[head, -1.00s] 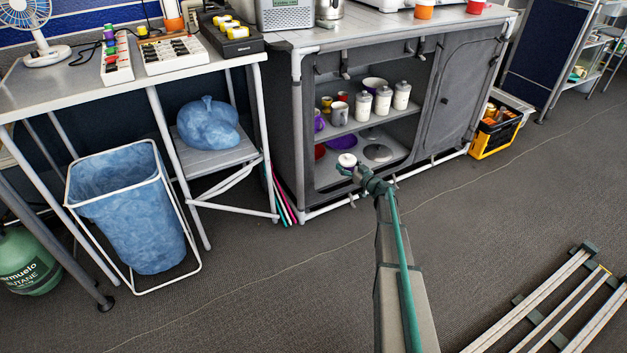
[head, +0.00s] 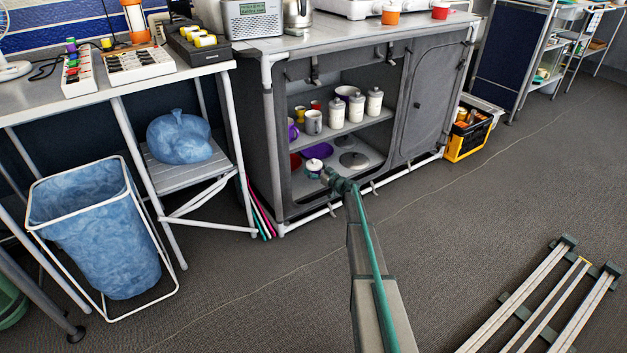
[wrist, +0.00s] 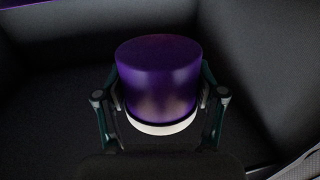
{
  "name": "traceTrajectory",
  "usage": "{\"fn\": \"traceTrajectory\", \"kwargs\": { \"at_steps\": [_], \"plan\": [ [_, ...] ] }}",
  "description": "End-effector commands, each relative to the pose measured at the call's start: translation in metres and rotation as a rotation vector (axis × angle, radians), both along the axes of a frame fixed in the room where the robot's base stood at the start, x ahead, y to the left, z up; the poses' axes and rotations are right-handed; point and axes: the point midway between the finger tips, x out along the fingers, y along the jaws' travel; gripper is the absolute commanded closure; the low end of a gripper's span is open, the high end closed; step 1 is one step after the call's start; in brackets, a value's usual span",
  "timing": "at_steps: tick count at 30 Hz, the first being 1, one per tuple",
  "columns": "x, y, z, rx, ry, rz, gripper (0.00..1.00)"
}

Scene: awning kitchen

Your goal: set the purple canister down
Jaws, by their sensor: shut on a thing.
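The purple canister (wrist: 158,75) fills the middle of the wrist view, with a white band at its lower edge there. My gripper (wrist: 160,100) is shut on the canister, one finger on each side. In the head view my gripper (head: 326,175) reaches in at the cabinet's open front. I cannot tell whether the canister touches the shelf.
The middle shelf holds white lidded canisters (head: 337,112) and mugs (head: 313,122). A white frame rail (head: 375,185) runs along the cabinet's front bottom.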

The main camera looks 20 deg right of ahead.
Motion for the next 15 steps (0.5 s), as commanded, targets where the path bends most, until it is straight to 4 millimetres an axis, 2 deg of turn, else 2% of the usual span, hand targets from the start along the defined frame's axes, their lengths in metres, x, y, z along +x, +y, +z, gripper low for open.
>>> {"fn": "traceTrajectory", "kwargs": {
  "at_steps": [5,9,12,15],
  "plan": [
    [0.007,-0.002,-0.009,0.0,0.0,0.0,0.69],
    [0.021,-0.006,-0.027,0.0,0.0,0.0,0.69],
    [0.018,-0.005,-0.045,0.0,0.001,0.0,0.69],
    [0.018,-0.005,-0.053,-0.001,0.0,0.0,0.69]
  ]
}}
